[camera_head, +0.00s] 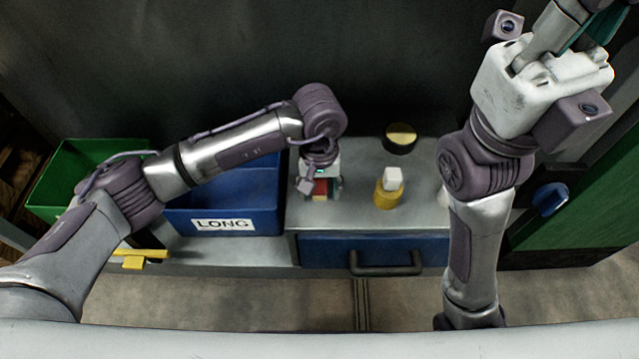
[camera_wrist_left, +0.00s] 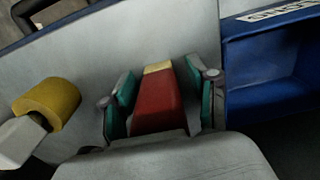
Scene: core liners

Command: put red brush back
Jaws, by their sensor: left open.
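The red brush (camera_wrist_left: 156,102) is a red block with a tan end, on the grey bench top (camera_head: 350,215). It also shows in the head view (camera_head: 320,188), partly hidden under my left wrist. My left gripper (camera_wrist_left: 160,98) is open, with a teal-padded finger on each side of the brush. A narrow gap shows at the pads; I cannot tell if either touches it. In the head view my left gripper (camera_head: 320,190) points down at the bench. My right gripper (camera_head: 597,28) is raised at the upper right, cut by the picture's edge; its jaws cannot be made out.
A blue bin marked LONG (camera_head: 223,222) stands left of the brush, with a green bin (camera_head: 85,150) further left. A yellow piece with a white block (camera_head: 387,190) and a dark round tin (camera_head: 400,138) stand to the right. A blue drawer (camera_head: 330,250) is below.

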